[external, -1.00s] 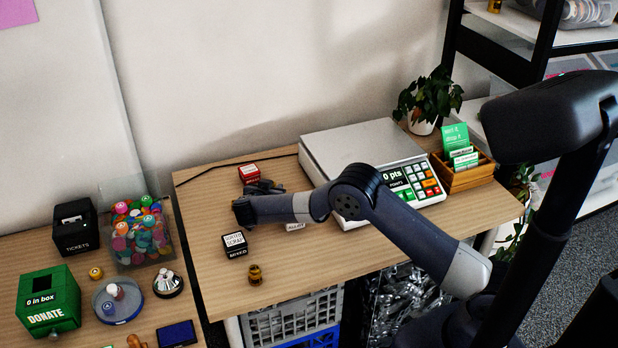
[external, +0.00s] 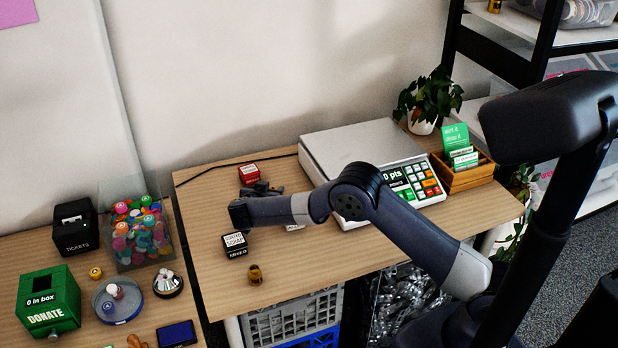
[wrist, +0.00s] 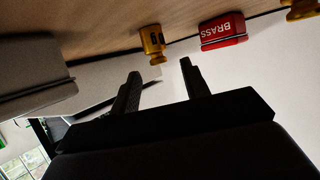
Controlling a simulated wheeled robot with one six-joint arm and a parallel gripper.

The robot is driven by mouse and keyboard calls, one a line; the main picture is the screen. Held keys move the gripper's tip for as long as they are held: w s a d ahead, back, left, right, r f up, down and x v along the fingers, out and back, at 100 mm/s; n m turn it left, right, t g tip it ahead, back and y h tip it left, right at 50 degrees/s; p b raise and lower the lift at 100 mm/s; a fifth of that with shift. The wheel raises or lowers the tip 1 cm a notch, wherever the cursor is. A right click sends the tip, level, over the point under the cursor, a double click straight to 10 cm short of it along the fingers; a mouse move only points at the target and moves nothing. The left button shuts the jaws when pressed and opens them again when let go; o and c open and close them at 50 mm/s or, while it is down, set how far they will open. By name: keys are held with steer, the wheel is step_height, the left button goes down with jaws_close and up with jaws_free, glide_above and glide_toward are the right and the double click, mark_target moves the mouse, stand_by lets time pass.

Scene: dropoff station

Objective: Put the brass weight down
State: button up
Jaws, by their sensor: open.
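A brass weight (wrist: 153,42) stands on the table in the wrist view, which shows the scene upside down. It is just beyond my gripper (wrist: 160,66), whose two dark fingers are spread apart and hold nothing. The weight lines up with the gap between the fingertips. A red block marked BRASS (wrist: 223,30) sits beside it; it also shows in the external view (external: 250,174). In the external view my gripper (external: 263,188) is low over the table near the red block, and I cannot make out the weight there.
Another brass piece (external: 255,274) stands near the table's front edge, close to a black-and-white SCRAP block (external: 235,245). A scale reading 0 pts (external: 350,143) is at the right. A tub of tokens (external: 140,236) and a green DONATE box (external: 48,302) stand on the left table.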

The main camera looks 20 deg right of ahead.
step_height(320, 180, up, 8)
steer(key=shift+f+p, duration=0.25)
steer(key=shift+p, duration=0.1)
steer(key=shift+o, duration=0.2)
steer(key=shift+a, duration=0.1)
